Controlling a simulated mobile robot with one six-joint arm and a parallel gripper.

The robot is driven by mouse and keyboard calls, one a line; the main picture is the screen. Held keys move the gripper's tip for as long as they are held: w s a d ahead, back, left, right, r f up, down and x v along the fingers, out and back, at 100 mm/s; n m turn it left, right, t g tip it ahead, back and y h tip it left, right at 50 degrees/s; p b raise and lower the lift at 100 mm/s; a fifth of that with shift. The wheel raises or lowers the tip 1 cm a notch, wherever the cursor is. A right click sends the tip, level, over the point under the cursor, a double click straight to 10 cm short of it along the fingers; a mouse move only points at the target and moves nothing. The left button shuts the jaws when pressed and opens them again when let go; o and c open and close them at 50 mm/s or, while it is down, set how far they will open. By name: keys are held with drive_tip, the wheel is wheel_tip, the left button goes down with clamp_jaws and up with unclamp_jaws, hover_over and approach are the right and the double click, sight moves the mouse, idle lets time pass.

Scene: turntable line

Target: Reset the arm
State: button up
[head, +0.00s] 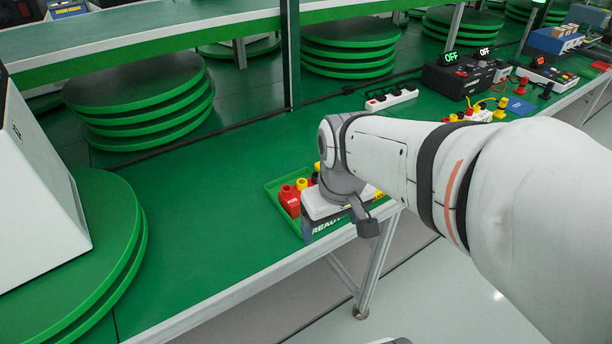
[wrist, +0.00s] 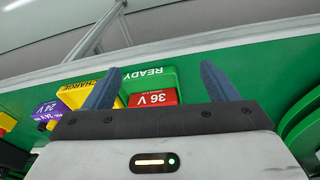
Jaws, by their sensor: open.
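My gripper (wrist: 160,74) is open, with its two blue-grey fingers wide apart in the wrist view. In that view a red block marked 36 V (wrist: 153,97) and the green READY tray (wrist: 150,78) lie in the gap between the fingers. Nothing is clasped. In the head view my arm reaches in from the right and its end hangs over the tray (head: 272,190) at the bench's front edge. A dark finger (head: 368,227) shows there; the arm hides part of the tray. I cannot tell the height of the fingers above the block.
Red and yellow pieces (head: 289,199) stand in the tray. In the wrist view a yellow CHARGE label (wrist: 78,94) and a purple 24 V block (wrist: 45,112) sit to the left. Green turntable discs (head: 75,235) lie at the bench's left. The middle of the green bench (head: 215,165) is clear.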

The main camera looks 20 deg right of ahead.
drive_tip(key=shift+s+a+f+m, duration=0.15)
drive_tip(key=shift+s+f+m, duration=0.05)
drive_tip(key=shift+s+m, duration=0.3)
drive_tip(key=shift+s+a+f+m, duration=0.15)
drive_tip(key=shift+s+f+m, duration=0.05)
drive_tip(key=shift+s+m, duration=0.25)
drive_tip(key=shift+w+r, duration=0.1)
